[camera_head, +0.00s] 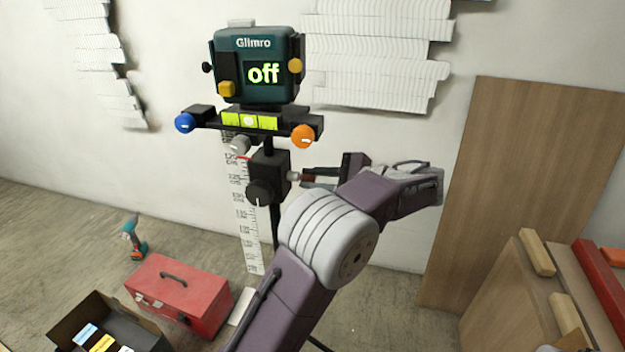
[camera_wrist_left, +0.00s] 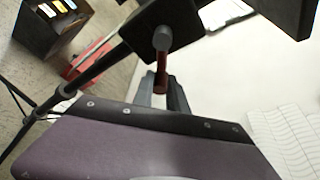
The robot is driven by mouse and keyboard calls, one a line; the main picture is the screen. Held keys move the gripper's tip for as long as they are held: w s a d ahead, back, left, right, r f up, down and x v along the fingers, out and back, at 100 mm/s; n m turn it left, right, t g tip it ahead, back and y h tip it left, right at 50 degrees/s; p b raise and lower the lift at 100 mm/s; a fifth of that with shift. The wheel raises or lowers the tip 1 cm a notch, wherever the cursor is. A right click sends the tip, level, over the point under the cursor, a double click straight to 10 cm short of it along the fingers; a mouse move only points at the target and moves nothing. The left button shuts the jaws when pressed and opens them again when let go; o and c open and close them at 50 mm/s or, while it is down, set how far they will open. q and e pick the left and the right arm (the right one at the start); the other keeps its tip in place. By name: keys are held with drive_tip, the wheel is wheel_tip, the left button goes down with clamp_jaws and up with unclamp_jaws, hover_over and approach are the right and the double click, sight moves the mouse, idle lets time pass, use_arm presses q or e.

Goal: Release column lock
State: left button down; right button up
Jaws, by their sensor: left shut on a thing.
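The device on a black column is a dark teal Glimro unit (camera_head: 258,65) whose screen reads "off". Below it, the column carries a black block (camera_head: 268,165) with a black round knob (camera_head: 260,192) on its front. A short grey and dark red lock handle (camera_head: 295,176) sticks out of the block's right side. It also shows in the left wrist view, as a grey stub with a red shaft (camera_wrist_left: 161,75). My left gripper (camera_head: 308,179) comes from the right and is shut on the red handle; its fingers show in the left wrist view (camera_wrist_left: 163,97). My right gripper is out of view.
A black bar with a yellow-green level (camera_head: 250,121), blue knob (camera_head: 185,123) and orange knob (camera_head: 303,136) sits above the block. A ruler (camera_head: 249,225) stands behind. A red toolbox (camera_head: 180,293), a drill (camera_head: 134,240) and an open black box (camera_head: 110,325) are on the floor.

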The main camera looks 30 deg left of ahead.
use_arm(q)
drive_tip(key=shift+w+r+n+t+y+b, duration=0.3)
drive_tip(key=shift+r+n+t+y+b, duration=0.15)
drive_tip(key=shift+n, duration=0.75)
drive_tip(key=shift+w+a+r+n+t+y+b, duration=0.15)
drive_tip(key=shift+r+n+t+y+b, duration=0.3)
drive_tip(key=shift+r+n+b, duration=0.55)
drive_tip(key=shift+n, duration=0.6)
drive_tip(key=shift+r, duration=0.1)
drive_tip(key=c, duration=1.3)
unclamp_jaws()
